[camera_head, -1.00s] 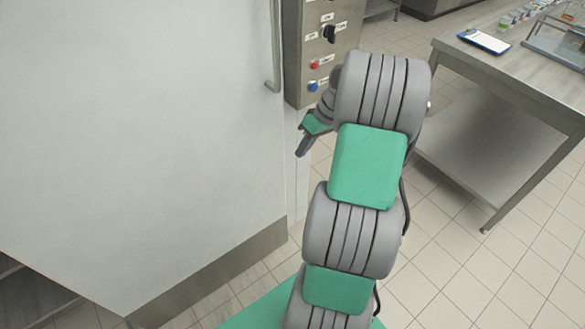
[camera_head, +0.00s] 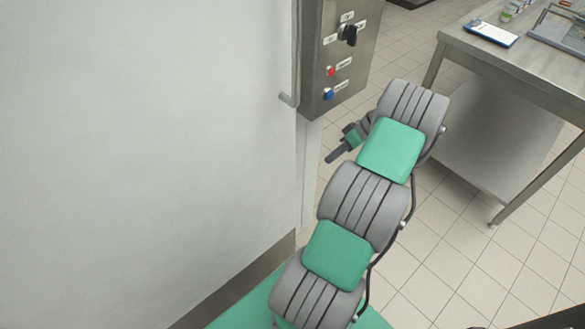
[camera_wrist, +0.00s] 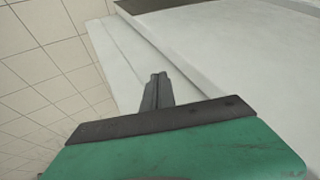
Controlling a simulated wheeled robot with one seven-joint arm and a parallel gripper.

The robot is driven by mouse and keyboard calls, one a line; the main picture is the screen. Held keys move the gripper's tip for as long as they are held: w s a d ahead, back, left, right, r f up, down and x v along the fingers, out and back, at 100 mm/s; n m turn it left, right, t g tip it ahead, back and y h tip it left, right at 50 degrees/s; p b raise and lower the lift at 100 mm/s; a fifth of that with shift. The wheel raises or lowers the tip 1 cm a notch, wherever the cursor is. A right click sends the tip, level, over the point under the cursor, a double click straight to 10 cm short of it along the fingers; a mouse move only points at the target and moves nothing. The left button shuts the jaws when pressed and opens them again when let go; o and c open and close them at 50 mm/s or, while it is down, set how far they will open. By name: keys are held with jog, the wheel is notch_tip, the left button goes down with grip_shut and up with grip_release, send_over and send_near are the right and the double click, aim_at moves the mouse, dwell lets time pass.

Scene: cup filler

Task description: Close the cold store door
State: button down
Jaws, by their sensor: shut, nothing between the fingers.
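The cold store door (camera_head: 150,130) is the large pale panel filling the left of the head view, with a darker metal strip (camera_head: 235,285) along its bottom. The lower end of its handle (camera_head: 289,99) shows near its right edge, beside the control box. I cannot tell from this view how far the door stands open. My gripper (camera_head: 335,155) is shut and empty, to the right of the door edge and below the control box, apart from the handle. In the wrist view my closed fingers (camera_wrist: 156,91) point toward pale flat surfaces; contact cannot be told.
A steel control box (camera_head: 340,60) with a black knob and red and blue buttons stands right of the door, above a pale post (camera_head: 311,170). A steel table (camera_head: 520,55) with a clipboard (camera_head: 491,33) is at the right.

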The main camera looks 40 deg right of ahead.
jog(key=w+a+f, duration=0.3)
jog(key=a+f, duration=0.5)
jog(key=a, duration=0.1)
jog(key=shift+w, duration=0.4)
